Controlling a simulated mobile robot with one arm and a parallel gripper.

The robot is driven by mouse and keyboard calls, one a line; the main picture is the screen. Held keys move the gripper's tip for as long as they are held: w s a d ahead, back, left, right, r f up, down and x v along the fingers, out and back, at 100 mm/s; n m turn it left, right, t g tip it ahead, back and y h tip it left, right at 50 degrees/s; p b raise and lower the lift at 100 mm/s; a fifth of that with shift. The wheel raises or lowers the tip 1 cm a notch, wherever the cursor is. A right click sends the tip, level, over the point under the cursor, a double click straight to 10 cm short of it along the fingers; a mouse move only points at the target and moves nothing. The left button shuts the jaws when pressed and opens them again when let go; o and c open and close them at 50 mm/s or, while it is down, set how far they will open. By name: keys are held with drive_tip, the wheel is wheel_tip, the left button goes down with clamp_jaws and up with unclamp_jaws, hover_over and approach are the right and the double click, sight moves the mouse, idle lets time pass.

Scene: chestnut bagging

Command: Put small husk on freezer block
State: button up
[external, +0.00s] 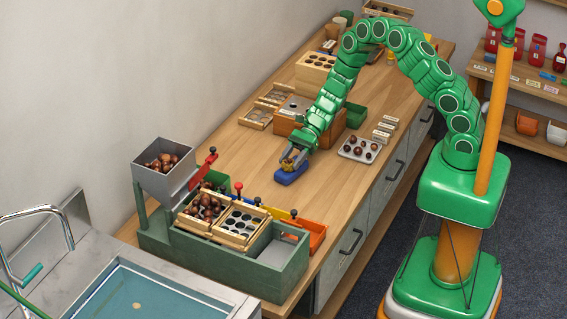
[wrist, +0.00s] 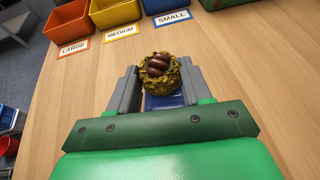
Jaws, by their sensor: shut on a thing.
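The small husk (wrist: 159,74) is a rough yellow-brown shell with dark brown chestnuts showing in its opening. My gripper (wrist: 159,86) is shut on it, with one grey finger on each side. In the external view my gripper (external: 292,161) is low over the counter, with the husk between its fingers and partly hidden. The blue freezer block (external: 290,175) lies on the counter directly under the gripper. In the wrist view a strip of the blue block (wrist: 163,102) shows just below the husk. I cannot tell whether the husk touches the block.
A green sorting machine (external: 222,259) with a grey hopper (external: 164,169) stands toward the front left. A tray (external: 360,148) of chestnuts lies to the right of the gripper. In the wrist view, bins labelled LARGE, MEDIUM and SMALL (wrist: 171,18) stand beyond the husk. Bare wood surrounds the block.

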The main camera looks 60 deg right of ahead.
drive_tip(key=o, duration=1)
drive_tip(key=shift+f, duration=0.1)
drive_tip(key=shift+d+r, duration=0.25)
drive_tip(key=shift+d, duration=0.05)
drive_tip(key=v, duration=1.1)
drive_tip(key=s+a+r+n+g+h, duration=0.25)
drive_tip(key=s+r+n, duration=0.35)
drive_tip(key=s+r, duration=0.3)
drive_tip(key=s+a+r+n+g+h, duration=0.2)
drive_tip(key=s+r+n+g, duration=0.1)
drive_tip(key=s+r+n, duration=0.45)
drive_tip(key=s+d+r+n+h, duration=0.2)
drive_tip(key=s+d+r+h, duration=0.1)
drive_tip(key=s, duration=0.4)
drive_tip(key=s+d+r+n+t+h, duration=0.1)
drive_tip(key=s+d+r+n+h, duration=0.1)
drive_tip(key=s+d, duration=0.3)
drive_tip(key=s+d+r+n+t+h, duration=0.1)
drive_tip(key=s+d+r+h, duration=0.3)
drive_tip(key=s, duration=0.6)
drive_tip(key=shift+d+r+n, duration=0.45)
drive_tip(key=shift+d, duration=0.05)
